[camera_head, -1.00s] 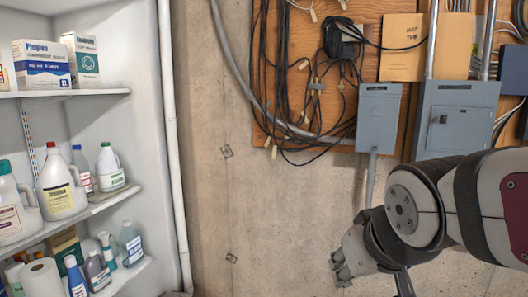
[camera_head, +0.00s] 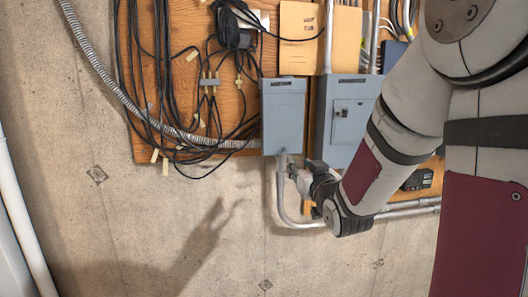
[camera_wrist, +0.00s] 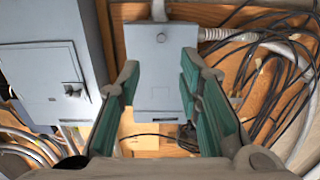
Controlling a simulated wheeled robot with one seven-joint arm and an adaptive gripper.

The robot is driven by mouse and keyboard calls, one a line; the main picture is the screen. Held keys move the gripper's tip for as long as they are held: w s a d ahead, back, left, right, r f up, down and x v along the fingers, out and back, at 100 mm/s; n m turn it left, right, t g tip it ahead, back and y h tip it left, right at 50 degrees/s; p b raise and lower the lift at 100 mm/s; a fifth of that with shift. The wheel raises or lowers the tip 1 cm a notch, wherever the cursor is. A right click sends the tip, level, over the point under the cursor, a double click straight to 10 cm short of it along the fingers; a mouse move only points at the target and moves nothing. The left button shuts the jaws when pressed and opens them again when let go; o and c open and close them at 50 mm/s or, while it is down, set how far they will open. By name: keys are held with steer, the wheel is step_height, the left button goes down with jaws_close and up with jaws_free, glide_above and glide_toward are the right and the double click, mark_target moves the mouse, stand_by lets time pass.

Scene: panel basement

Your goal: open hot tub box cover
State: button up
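Two grey metal boxes hang on the wall; I cannot read a label on either that says which is the hot tub box. The smaller grey box (camera_head: 284,117) has a closed plain front cover. It also shows in the wrist view (camera_wrist: 155,55), upside down, between my fingers. The larger grey box (camera_head: 346,112) beside it on the right has a small latch and is closed. My gripper (camera_head: 294,172) is just below the smaller box's lower edge. In the wrist view its two green-padded fingers (camera_wrist: 160,75) are spread, with nothing held. Contact with the cover cannot be told.
Black cables (camera_head: 160,75) hang on the wooden board left of the boxes. A tan panel (camera_head: 301,40) with dark lettering is above. A metal conduit (camera_head: 282,195) runs down from the smaller box. Bare concrete wall (camera_head: 120,215) is clear at lower left.

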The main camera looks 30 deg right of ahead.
mark_target(285, 150)
steer(key=x, duration=1.3)
steer(key=shift+a, duration=0.1)
steer(key=shift+c, duration=0.3)
jaws_close()
